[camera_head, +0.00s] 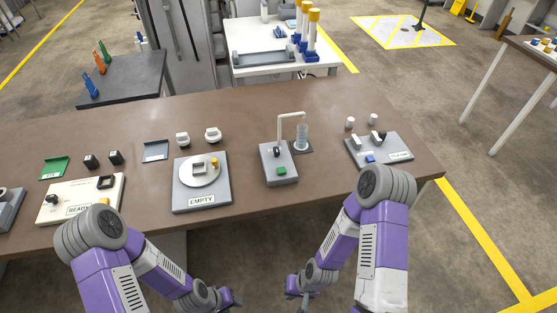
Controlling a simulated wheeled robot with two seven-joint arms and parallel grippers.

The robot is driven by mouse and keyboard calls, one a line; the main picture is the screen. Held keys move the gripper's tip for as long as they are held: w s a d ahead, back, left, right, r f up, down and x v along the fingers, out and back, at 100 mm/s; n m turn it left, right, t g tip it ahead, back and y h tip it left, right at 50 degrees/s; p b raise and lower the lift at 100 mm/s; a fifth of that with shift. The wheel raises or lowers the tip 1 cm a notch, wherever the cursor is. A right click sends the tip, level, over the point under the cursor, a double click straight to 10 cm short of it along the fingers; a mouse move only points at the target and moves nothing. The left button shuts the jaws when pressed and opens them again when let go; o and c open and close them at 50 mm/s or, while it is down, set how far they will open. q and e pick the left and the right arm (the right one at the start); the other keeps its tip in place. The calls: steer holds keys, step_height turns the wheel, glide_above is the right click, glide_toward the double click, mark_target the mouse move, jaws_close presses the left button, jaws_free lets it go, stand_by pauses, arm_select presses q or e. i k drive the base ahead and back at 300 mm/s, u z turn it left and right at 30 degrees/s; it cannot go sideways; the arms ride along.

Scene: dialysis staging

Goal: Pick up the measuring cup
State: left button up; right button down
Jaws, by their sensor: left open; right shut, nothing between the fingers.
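The likely measuring cup is a clear, bluish, upright vessel (302,136) on a dark pad beside a grey dispenser (279,163). The dispenser has a white bent spout reaching over toward the cup and a green button on its front. My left gripper (234,298) is open, low in front of the table and well short of the cup. My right gripper (297,292) is shut and empty, also below the table's front edge, apart from the cup.
The brown table (245,120) also holds a grey unit with a round plate labelled EMPTY (201,201), a cream READY unit (80,200), and a grey unit (379,150) at right. Small white parts stand near them. Bare tabletop lies behind the dispenser.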

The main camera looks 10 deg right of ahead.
mark_target(301, 144)
steer(key=u, duration=3.35)
steer(key=k, duration=2.2)
steer(key=z, duration=1.65)
